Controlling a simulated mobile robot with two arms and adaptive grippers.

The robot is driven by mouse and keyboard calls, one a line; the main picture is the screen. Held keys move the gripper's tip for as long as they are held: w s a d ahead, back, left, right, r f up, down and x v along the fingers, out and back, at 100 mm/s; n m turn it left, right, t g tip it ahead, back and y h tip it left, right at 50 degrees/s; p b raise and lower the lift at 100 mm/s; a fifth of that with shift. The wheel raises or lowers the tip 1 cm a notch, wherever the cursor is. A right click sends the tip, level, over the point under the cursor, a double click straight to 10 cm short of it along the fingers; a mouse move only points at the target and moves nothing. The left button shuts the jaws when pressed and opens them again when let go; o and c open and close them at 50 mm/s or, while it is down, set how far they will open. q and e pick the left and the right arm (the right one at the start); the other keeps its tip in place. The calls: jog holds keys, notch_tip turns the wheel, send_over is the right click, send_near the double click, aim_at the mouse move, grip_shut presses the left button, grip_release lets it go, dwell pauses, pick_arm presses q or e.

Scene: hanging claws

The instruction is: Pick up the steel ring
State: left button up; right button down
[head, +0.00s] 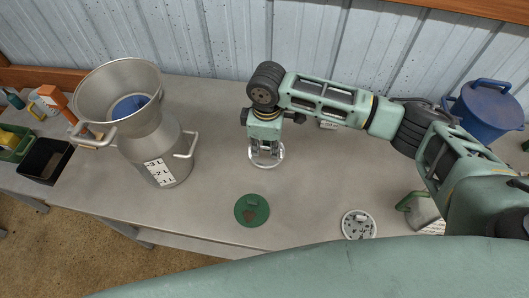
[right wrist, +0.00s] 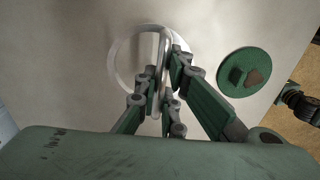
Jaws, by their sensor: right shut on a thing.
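The steel ring (right wrist: 163,75) is between the fingers of my right gripper (right wrist: 167,80) in the right wrist view, where it appears as a narrow shiny loop seen nearly edge-on. My right gripper (head: 265,151) points down at the middle of the table in the head view and is shut on the ring. A pale circular band (right wrist: 119,58) surrounds the loop in the right wrist view. I cannot tell whether this band lies on the table or is joined to the loop.
A green disc (head: 242,216) and a speckled white disc (head: 358,232) lie on the grey table (head: 215,215). A large metal can (head: 150,138) stands left, a blue bucket (head: 484,118) right. Table is clear between the can and my gripper.

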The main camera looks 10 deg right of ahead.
jog(key=s+d+r, duration=0.5)
jog(key=s+r, duration=0.1)
jog(key=s, duration=0.4)
jog(key=shift+b, duration=0.3)
